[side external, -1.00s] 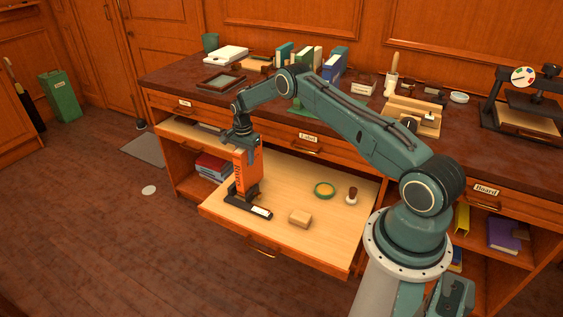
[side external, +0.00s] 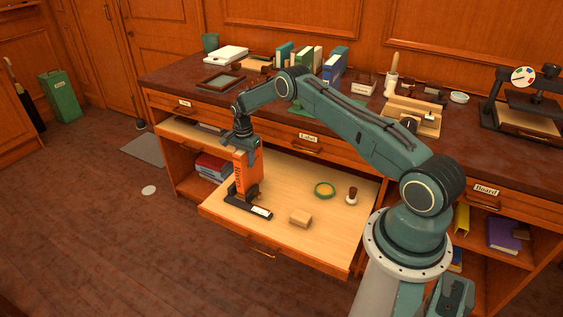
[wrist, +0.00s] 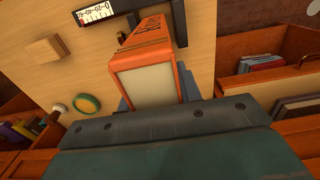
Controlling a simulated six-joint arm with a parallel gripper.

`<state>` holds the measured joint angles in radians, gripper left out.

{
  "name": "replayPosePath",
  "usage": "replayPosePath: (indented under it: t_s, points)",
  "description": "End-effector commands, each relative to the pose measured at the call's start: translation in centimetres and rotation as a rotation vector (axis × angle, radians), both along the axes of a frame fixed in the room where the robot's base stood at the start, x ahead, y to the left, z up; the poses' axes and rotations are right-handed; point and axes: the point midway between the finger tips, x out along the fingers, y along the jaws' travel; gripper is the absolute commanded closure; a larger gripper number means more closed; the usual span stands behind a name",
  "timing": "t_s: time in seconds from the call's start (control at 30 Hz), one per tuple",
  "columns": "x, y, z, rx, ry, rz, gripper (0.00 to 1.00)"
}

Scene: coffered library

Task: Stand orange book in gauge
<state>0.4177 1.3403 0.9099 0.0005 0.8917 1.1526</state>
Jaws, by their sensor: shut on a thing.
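The orange book (side external: 247,175) stands upright in the side view, with its spine lettering facing out. My gripper (side external: 244,148) is shut on its upper end from above. The gauge (side external: 256,210), a dark L-shaped piece with a white scale, lies on the pulled-out wooden board. The book's lower end is at the gauge's upright part; whether it touches the board is hard to tell. In the wrist view the book (wrist: 146,82) shows its pale page end, with the gauge's scale (wrist: 97,12) beyond it to the left. My gripper (wrist: 155,108) hides part of the book.
On the board are a tan block (side external: 300,219), a green ring (side external: 324,189) and a small stamp (side external: 352,195). The desk top behind holds books (side external: 333,66) and trays. Shelves with books (side external: 213,166) lie below. The board's front right is clear.

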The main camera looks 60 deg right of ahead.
Motion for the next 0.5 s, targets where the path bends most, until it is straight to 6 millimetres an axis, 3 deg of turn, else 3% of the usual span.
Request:
replayPosePath:
  t_s: [0.5]
  points:
    - [0.13,-0.06,-0.64,-0.002,-0.004,0.000,1.00]
